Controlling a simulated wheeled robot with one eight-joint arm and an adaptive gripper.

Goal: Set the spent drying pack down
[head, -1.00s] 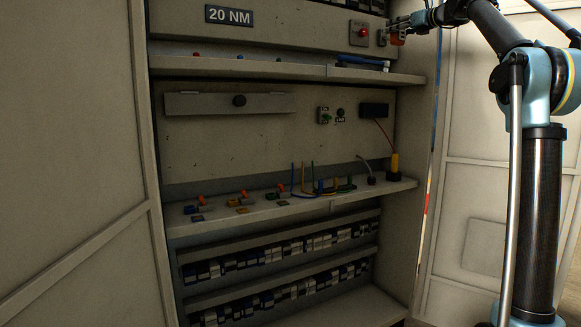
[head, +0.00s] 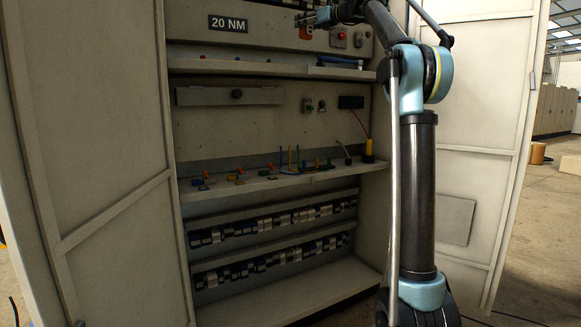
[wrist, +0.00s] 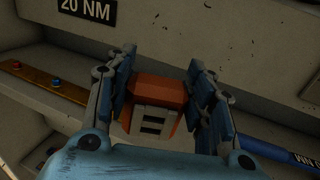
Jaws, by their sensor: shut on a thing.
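The drying pack (wrist: 155,105), an orange block with a grey slotted face, sits between the two blue fingers of my gripper (wrist: 160,80) in the wrist view. The fingers are shut on its sides. In the head view, my gripper (head: 318,17) is at the top of the open cabinet, left of a red lamp. The pack shows there as a small orange patch (head: 305,33) below the fingers, above the upper shelf (head: 270,68). Its underside is hidden, and it appears held clear of the shelf.
A blue torque tool (head: 340,61) lies on the upper shelf's right end. Small red and blue buttons (wrist: 55,80) lie to the left in the wrist view. The lower shelf (head: 225,190) holds coloured parts and upright wires. The open cabinet doors (head: 85,150) flank the sides.

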